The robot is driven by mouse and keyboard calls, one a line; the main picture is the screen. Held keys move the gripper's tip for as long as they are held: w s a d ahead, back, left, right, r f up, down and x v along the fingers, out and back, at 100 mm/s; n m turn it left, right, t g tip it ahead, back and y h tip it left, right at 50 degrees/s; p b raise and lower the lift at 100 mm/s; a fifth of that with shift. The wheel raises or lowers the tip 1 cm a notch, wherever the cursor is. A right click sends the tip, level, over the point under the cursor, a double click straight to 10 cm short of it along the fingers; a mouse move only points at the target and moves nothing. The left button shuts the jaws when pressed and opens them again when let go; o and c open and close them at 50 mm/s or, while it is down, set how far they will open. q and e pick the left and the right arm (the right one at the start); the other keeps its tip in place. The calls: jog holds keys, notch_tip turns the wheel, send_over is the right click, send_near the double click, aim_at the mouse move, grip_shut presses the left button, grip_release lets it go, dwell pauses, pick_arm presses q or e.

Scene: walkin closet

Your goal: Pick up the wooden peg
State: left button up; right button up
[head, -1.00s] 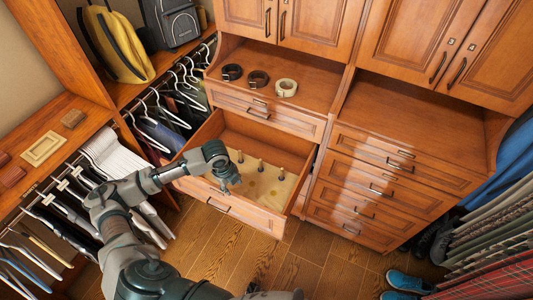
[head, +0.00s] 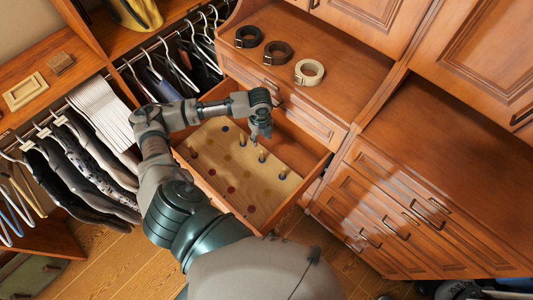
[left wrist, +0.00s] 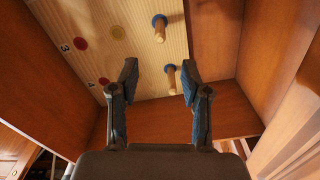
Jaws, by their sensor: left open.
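Wooden pegs stand upright on a pale wooden board (head: 225,180) inside an open drawer. In the head view one peg (head: 262,156) is just below my left gripper (head: 261,137), and another peg (head: 283,174) stands nearer the drawer's right side. In the left wrist view my left gripper (left wrist: 158,80) is open and empty, its fingers spread. One peg with a blue ring at its base (left wrist: 170,77) shows between the fingertips, closer to the right one. A second peg (left wrist: 160,28) is farther up. I cannot tell the height gap. My right gripper is not in view.
The drawer walls (head: 309,190) surround the board closely. Above the drawer is a shelf with black, brown and cream rolled belts (head: 309,72). Hanging clothes (head: 102,110) are on the left. Closed drawers (head: 390,210) are on the right.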

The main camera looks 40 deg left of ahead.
aim_at(261, 150)
pick_arm(q)
notch_tip(261, 150, down, 9)
jog(key=shift+a+f+b, duration=0.1)
jog(key=shift+b, duration=0.35)
notch_tip(261, 150, down, 5)
jog(key=shift+r, duration=0.1)
jog(key=shift+f+b, duration=0.3)
jog(key=shift+f, duration=0.25)
jog(key=c, duration=0.8)
grip_shut()
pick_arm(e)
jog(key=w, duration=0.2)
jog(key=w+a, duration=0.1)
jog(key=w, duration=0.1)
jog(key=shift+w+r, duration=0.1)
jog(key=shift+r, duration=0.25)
